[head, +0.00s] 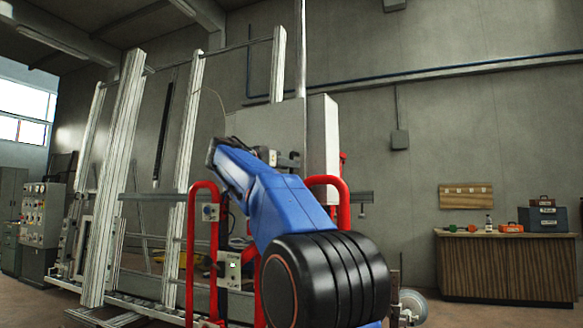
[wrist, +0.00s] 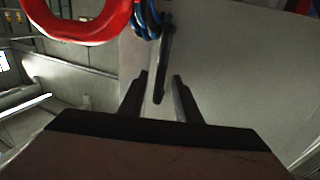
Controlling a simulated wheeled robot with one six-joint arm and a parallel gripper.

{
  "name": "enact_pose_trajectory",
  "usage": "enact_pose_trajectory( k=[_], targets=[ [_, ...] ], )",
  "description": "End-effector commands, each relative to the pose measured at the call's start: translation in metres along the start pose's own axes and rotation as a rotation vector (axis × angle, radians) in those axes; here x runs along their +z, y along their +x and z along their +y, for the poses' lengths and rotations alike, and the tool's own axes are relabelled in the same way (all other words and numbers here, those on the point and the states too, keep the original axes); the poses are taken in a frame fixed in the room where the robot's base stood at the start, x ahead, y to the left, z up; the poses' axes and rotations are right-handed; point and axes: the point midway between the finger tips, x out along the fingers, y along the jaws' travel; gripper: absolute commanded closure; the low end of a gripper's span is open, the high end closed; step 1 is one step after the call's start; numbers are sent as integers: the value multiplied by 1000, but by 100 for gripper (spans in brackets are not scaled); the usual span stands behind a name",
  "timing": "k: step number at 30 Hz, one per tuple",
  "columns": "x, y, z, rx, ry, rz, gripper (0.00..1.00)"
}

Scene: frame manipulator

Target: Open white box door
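The white box (head: 322,125) stands upright on the red-railed frame in the head view, partly hidden behind my blue arm. A broad pale grey panel (head: 272,122) adjoins it on the left; it is unclear whether this is its door. In the wrist view a pale flat panel (wrist: 235,75) fills the right side. A dark, narrow, handle-like bar (wrist: 163,65) hangs in front of it. My gripper (wrist: 160,78) is open, with one finger on each side of the bar's lower end and gaps visible. Contact cannot be seen. My gripper is small and unclear in the head view (head: 290,160).
A red curved rail (wrist: 75,30) and blue cables (wrist: 150,18) are close to my gripper in the wrist view. Red rails (head: 328,183) flank my arm. A tall metal frame (head: 122,170) stands left. A wooden workbench (head: 505,268) is at right, with open floor before it.

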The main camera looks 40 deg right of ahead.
Motion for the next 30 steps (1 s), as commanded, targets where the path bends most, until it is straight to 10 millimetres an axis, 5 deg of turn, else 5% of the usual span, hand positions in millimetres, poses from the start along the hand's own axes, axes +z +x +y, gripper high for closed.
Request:
enact_pose_trajectory(
  k=[7, 18, 22, 30],
  targets=[
    [0, 23, 0, 1, 1, -1, 70],
    [0, 27, 0, 0, 1, -1, 70],
    [0, 26, 0, 0, 1, -1, 100],
    [0, 25, 0, 4, 1, -1, 100]
  ],
)
